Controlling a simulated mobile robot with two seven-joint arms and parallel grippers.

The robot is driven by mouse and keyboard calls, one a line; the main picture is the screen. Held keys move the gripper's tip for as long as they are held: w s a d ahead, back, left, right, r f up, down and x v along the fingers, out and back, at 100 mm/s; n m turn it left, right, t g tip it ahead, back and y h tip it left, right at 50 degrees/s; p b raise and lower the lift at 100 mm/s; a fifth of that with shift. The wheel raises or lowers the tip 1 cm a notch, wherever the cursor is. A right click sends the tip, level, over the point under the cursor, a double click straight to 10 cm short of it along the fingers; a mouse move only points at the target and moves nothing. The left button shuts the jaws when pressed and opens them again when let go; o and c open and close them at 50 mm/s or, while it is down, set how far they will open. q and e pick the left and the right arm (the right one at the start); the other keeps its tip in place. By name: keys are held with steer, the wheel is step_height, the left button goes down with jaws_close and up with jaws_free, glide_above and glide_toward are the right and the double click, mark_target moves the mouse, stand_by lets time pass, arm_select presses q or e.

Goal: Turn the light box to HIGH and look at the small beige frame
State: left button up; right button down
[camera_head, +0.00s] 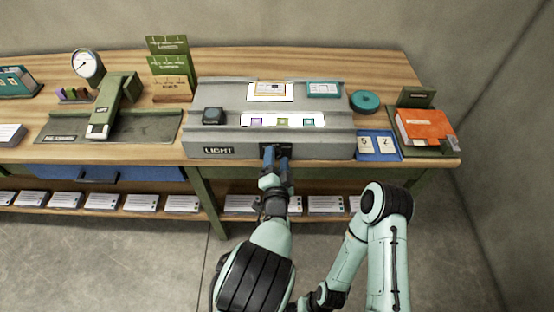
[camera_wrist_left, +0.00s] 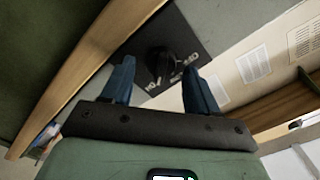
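The grey light box (camera_head: 225,133), labelled LIGHT, sits on the wooden bench. Its top strip (camera_head: 270,120) glows white under several small coloured frames. A beige frame (camera_head: 270,89) and a teal frame (camera_head: 323,89) lie on its rear ledge. My left gripper (camera_head: 276,152) is at the box's front face, over its dark control plate. In the left wrist view, a black knob (camera_wrist_left: 163,62) on that plate is between my open blue fingertips (camera_wrist_left: 158,72), with a gap visible on both sides. The plate's lettering is partly hidden, so the setting is unclear.
A green press (camera_head: 117,97) and a dial gauge (camera_head: 88,65) stand left of the box. A teal round tin (camera_head: 365,101), numbered cards (camera_head: 377,143) and an orange book (camera_head: 426,127) are at the right. White card stacks (camera_head: 326,205) fill the lower shelf.

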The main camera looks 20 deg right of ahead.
arm_select(q)
steer(key=v, duration=1.3)
steer(key=shift+s, duration=0.2)
steer(key=shift+a, duration=0.1)
steer(key=s+a+f+n+g+y+p, duration=0.2)
steer(key=a+f+n+g, duration=0.25)
steer(key=a+f, duration=0.45)
steer(key=s+a+f+n+g+y+p, duration=0.25)
steer(key=a+f+g, duration=0.35)
steer(key=f, duration=0.5)
steer(key=s+a+f+n+g+h+p, duration=0.1)
steer(key=s+a+f+n+g+p, duration=0.1)
steer(key=s, duration=0.7)
steer(key=s+a+f+n+g+h+p, duration=0.1)
steer(key=s+a+n+g+h+p, duration=0.1)
steer(key=s+a+n+g, duration=0.3)
steer(key=s+n+g+p, duration=0.1)
steer(key=s+n, duration=0.2)
steer(key=s, duration=0.1)
steer(key=shift+s+a+f, duration=0.3)
steer(key=shift+f, duration=0.1)
